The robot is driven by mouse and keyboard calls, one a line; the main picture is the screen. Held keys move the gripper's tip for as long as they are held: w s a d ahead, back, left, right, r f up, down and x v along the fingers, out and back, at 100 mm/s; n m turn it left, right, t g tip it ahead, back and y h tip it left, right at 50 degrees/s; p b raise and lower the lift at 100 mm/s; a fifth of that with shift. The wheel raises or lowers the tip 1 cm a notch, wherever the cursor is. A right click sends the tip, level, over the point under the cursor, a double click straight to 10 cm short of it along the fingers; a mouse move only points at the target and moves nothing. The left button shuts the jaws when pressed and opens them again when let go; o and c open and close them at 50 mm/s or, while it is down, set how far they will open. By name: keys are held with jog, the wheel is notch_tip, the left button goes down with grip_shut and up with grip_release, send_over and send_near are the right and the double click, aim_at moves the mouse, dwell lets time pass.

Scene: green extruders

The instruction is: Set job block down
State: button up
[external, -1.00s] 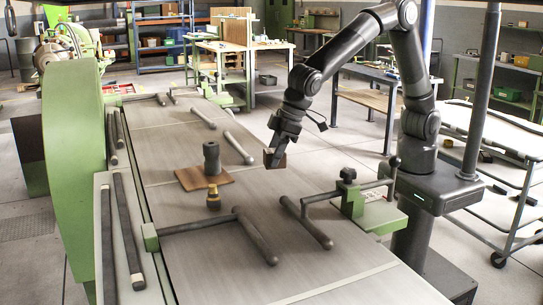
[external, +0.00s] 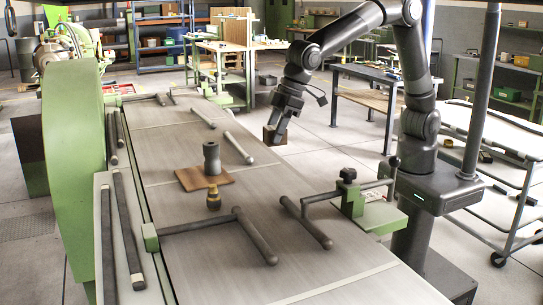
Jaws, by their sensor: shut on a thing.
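My gripper (external: 279,122) is shut on a small brown block (external: 275,135), the job block, and points downward. In the picture the block shows past the right edge of the long grey machine table (external: 300,262), above the pale floor. It appears to hang free, with nothing seen touching it from below. The exact height of the block is hard to tell from this view.
On the table, a dark cylinder (external: 211,157) stands on a brown wooden board (external: 190,180), with a small brass-coloured piece (external: 213,197) nearby. Dark bars (external: 254,235) and a green clamp bracket (external: 352,199) lie toward the front. The table's middle right surface is clear.

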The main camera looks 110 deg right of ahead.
jog(key=a+n+y, duration=0.2)
jog(key=a+n, duration=0.3)
jog(key=a, duration=2.4)
jog(key=shift+g, duration=0.3)
jog(key=a+f, duration=0.2)
jog(key=a, duration=0.2)
jog(key=a+f, duration=0.2)
jog(key=a, duration=0.1)
jog(key=a+f, duration=0.2)
jog(key=a, duration=0.2)
jog(key=shift+s+a+f, duration=0.25)
jog(key=shift+a+f, duration=0.1)
jog(key=shift+f, duration=0.05)
jog(key=shift+a+f, duration=0.25)
jog(key=shift+f, duration=1.9)
jog(key=shift+f, duration=0.1)
jog(key=o, duration=1)
